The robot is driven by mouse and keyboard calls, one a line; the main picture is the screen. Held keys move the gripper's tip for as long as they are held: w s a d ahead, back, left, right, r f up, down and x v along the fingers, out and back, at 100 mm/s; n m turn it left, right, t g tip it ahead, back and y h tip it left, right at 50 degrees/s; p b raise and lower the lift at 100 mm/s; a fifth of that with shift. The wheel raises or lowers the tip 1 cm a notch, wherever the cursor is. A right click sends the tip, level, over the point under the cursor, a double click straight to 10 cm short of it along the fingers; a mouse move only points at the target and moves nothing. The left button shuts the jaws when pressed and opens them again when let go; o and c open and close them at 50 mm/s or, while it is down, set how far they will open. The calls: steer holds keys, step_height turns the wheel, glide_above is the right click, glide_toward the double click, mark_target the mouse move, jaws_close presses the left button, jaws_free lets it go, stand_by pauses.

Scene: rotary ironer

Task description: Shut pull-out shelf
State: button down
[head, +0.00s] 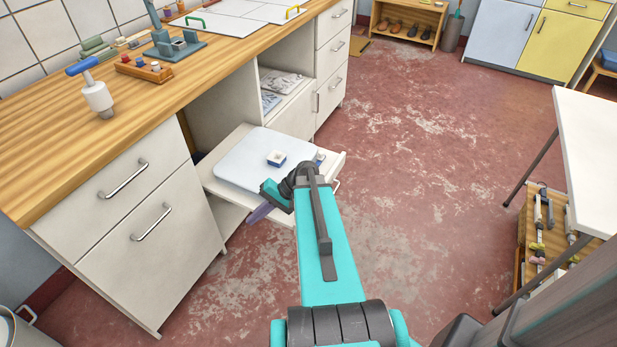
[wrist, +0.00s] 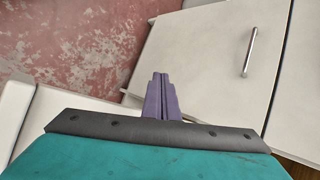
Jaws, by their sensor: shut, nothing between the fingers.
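The pull-out shelf (head: 222,188) is pulled out of the white cabinet below the wooden worktop, on its open middle section. My arm hides much of the shelf's front. In the wrist view the shut fingers (wrist: 161,97) point towards a white cabinet front with a bar handle (wrist: 250,52).
A white drawer unit (head: 150,235) stands left of the shelf, and another (head: 333,60) behind it. The wooden worktop (head: 60,130) carries tools and blocks. A white table (head: 590,130) stands at the right. The red floor (head: 430,140) between is clear.

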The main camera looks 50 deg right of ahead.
steer(key=d+r+t, duration=0.1)
steer(key=d, duration=0.2)
steer(key=d+r+m+t+b, duration=0.1)
steer(key=d+r, duration=0.1)
steer(key=d, duration=0.2)
steer(key=d+r+t+b, duration=0.1)
steer(key=d+r, duration=0.1)
steer(key=d, duration=0.1)
steer(key=shift+s+d+m+h, duration=0.2)
steer(key=shift+d+m+h, duration=0.1)
steer(key=shift+d+m, duration=0.1)
steer(key=s+d+r+m+t+h+b, duration=0.1)
steer(key=s+d+r+h+b, duration=0.1)
steer(key=s+d, duration=0.4)
steer(key=s+d+r+m+t+h+b, duration=0.2)
steer(key=s+d, duration=0.5)
steer(key=d, duration=0.6)
steer(key=shift+h, duration=0.3)
steer(key=x, duration=0.4)
steer(key=b+x, duration=0.1)
steer(key=x, duration=0.7)
steer(key=shift+w+r, duration=0.15)
steer(key=shift+w, duration=0.4)
steer(key=shift+w+a+b, duration=0.2)
steer(key=shift+w+b, duration=0.1)
steer(key=shift+w, duration=0.15)
